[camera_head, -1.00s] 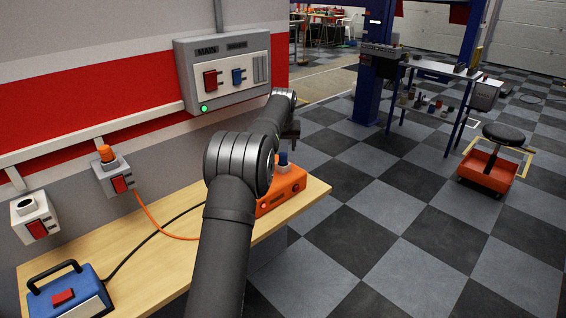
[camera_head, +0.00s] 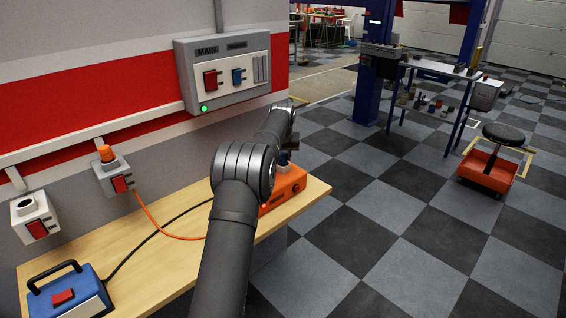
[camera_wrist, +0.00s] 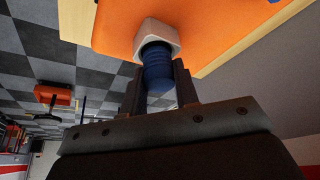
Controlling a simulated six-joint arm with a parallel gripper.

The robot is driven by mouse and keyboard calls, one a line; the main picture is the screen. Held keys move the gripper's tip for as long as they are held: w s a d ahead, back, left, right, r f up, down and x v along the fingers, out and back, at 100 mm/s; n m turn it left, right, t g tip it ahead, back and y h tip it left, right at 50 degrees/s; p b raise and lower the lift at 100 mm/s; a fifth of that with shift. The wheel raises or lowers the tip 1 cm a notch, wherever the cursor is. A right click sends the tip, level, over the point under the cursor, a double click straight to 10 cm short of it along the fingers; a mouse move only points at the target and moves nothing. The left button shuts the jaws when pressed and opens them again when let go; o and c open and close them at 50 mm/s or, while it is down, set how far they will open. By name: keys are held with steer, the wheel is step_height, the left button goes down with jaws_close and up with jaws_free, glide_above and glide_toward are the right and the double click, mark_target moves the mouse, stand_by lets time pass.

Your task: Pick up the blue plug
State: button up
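The blue plug (camera_wrist: 157,68) stands in a pale socket collar (camera_wrist: 155,36) on top of an orange box (camera_wrist: 115,22). In the head view the plug (camera_head: 284,163) shows only in part at the box's near side of my arm. My gripper (camera_wrist: 159,82) has its two fingers on either side of the plug in the wrist view. The fingers look apart, and I cannot make out whether they touch the plug. In the head view my gripper (camera_head: 289,146) is just above the orange box (camera_head: 285,187), partly hidden by my arm.
The orange box stands on a wooden bench (camera_head: 150,275). A blue device (camera_head: 70,292) with a black handle sits at the bench's left end. An orange cable (camera_head: 160,226) and a black cable (camera_head: 150,240) cross the bench. Wall sockets (camera_head: 113,178) and a main panel (camera_head: 224,72) are on the wall.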

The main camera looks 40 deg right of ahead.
mark_target(284, 154)
steer(key=shift+r, duration=0.15)
steer(key=shift+c, duration=0.2)
step_height(284, 154, up, 4)
steer(key=shift+s+r, duration=0.15)
steer(key=s+d+r, duration=0.1)
steer(key=s+r, duration=0.5)
steer(key=s, duration=0.5)
steer(key=shift+s+d+r, duration=0.15)
steer(key=shift+d+r, duration=0.05)
steer(key=shift+d, duration=0.1)
step_height(284, 154, up, 11)
stand_by(0.3)
steer(key=w+a, duration=0.5)
steer(key=a, duration=0.8)
steer(key=shift+w, duration=0.15)
steer(key=shift+a, duration=0.1)
